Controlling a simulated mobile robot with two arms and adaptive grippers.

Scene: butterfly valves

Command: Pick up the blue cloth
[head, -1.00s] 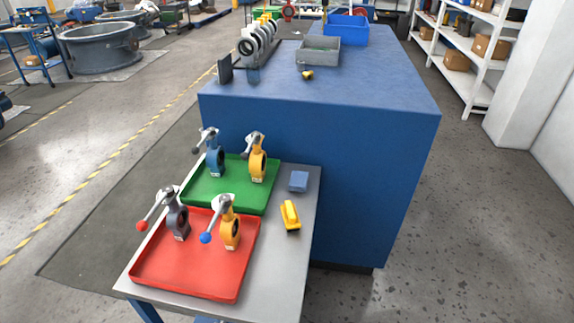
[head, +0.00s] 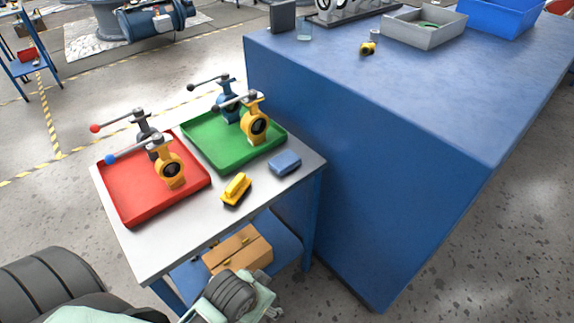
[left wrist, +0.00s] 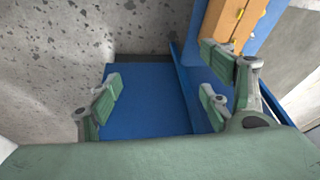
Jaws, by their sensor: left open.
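The blue cloth (head: 285,162), a small folded pad, lies flat near the right edge of the grey-topped side table (head: 205,226). It is right of the yellow-handled brush and by the green tray's front right corner. My left arm comes in at the bottom of the head view, its wrist low in front of the table. My left gripper (left wrist: 160,88) is open and empty in the left wrist view, with its fingers wide apart. It is apart from the cloth, which does not show in that view. My right gripper is not in view.
The yellow brush (head: 236,189) lies left of the cloth. The red tray (head: 132,210) and green tray (head: 230,162) hold valves with levers. A cardboard box (head: 238,250) sits on the table's lower shelf. The large blue workbench (head: 400,140) stands right behind the table.

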